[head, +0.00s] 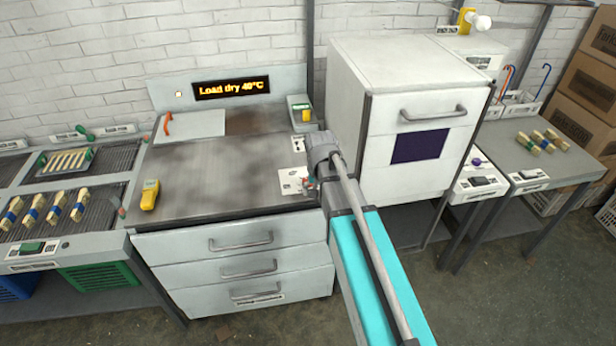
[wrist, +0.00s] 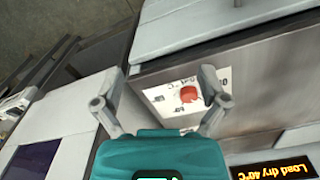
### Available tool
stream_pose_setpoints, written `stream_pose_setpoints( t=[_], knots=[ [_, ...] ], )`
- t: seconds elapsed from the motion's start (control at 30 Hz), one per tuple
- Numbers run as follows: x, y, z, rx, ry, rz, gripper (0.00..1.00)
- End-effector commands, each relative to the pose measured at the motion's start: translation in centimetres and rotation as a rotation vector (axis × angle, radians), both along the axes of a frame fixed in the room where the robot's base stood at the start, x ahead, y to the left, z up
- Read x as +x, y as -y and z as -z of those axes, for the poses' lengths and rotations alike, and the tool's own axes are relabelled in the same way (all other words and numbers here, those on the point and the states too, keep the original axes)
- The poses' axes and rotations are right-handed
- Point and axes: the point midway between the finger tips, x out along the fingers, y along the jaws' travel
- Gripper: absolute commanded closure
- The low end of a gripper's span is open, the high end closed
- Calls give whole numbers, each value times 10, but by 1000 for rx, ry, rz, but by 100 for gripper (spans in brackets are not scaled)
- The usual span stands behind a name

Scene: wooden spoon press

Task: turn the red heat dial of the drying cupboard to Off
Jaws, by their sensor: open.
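The red heat dial (wrist: 188,94) sits on a white plate (wrist: 160,106) with dark markings, too small to read surely. I cannot tell which mark the dial points to. In the head view the plate (head: 290,181) lies at the front right of the grey bench top, and the dial is mostly hidden by my arm. My gripper (wrist: 160,72) is open and empty. Its fingers show on both sides of the dial in the wrist view, with the dial nearer the right finger. I cannot tell how far above it they are. The drying cupboard (head: 346,108) stands right of the plate.
A display (head: 231,88) reads "Load dry 40°C" behind the bench. A yellow handheld device (head: 150,195) lies on the bench's left side. Drawers (head: 235,268) are below the bench top. The cupboard wall rises close to my arm. The middle of the bench is clear.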

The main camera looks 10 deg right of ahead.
Motion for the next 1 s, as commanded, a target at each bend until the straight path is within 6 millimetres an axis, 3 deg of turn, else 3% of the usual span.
stream_pose_setpoints(
  t=[0.03,0.2,0.4,0.5,0.7,1.0],
  knots=[
    [26,0,-6,0,0,43,7],
    [82,0,-16,0,0,205,7],
    [141,1,-26,1,1,383,7],
    [160,1,-29,1,1,448,7],
    [178,2,-32,1,1,514,7],
    [177,2,-31,1,1,519,7]
  ],
)
